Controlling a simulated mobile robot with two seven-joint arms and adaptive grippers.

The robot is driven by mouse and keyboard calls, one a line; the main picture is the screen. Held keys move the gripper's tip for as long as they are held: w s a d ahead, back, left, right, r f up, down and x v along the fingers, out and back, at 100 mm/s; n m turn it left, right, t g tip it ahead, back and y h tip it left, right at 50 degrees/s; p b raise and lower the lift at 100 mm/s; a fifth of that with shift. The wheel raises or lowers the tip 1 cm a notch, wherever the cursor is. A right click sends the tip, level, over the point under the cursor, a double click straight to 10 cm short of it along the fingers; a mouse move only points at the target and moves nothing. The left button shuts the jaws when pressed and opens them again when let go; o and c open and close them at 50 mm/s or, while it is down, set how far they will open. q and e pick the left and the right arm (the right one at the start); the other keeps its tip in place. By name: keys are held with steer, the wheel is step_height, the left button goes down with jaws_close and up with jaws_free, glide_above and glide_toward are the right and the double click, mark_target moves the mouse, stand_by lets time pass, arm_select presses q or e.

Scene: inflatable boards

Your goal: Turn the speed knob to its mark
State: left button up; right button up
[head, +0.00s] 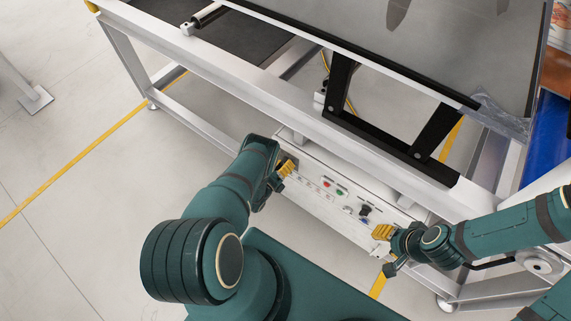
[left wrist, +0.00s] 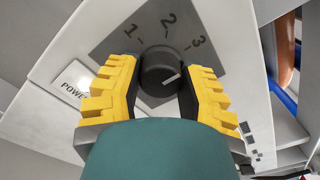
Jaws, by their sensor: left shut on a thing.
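The speed knob (left wrist: 158,68) is a dark round knob on a grey plate (left wrist: 125,22) marked 1, 2 and 3, in the left wrist view. A white line on its face points to the right and slightly up, roughly below the 3. My left gripper (left wrist: 162,84) has its yellow fingers on both sides of the knob and is shut on it. In the head view, my left gripper (head: 287,167) is at the left end of the white control panel (head: 310,196), and the knob is hidden there. My right gripper (head: 383,232) is at the panel's right end; its jaw opening is unclear.
The panel carries a red button (head: 326,184), a green button (head: 340,192) and a black switch (head: 364,210) between my grippers. A POWER label (left wrist: 73,84) is left of the knob. The metal frame (head: 270,97) of the machine runs just above the panel. Open floor lies at left.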

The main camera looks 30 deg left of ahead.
arm_select(q)
steer(key=shift+w+r, duration=0.1)
steer(key=shift+w, duration=0.05)
steer(key=o, duration=1.2)
steer(key=shift+o, duration=0.2)
steer(key=shift+s, duration=0.2)
steer(key=shift+s, duration=0.25)
steer(key=s, duration=1.1)
steer(key=shift+a, duration=0.45)
steer(key=shift+s, duration=0.1)
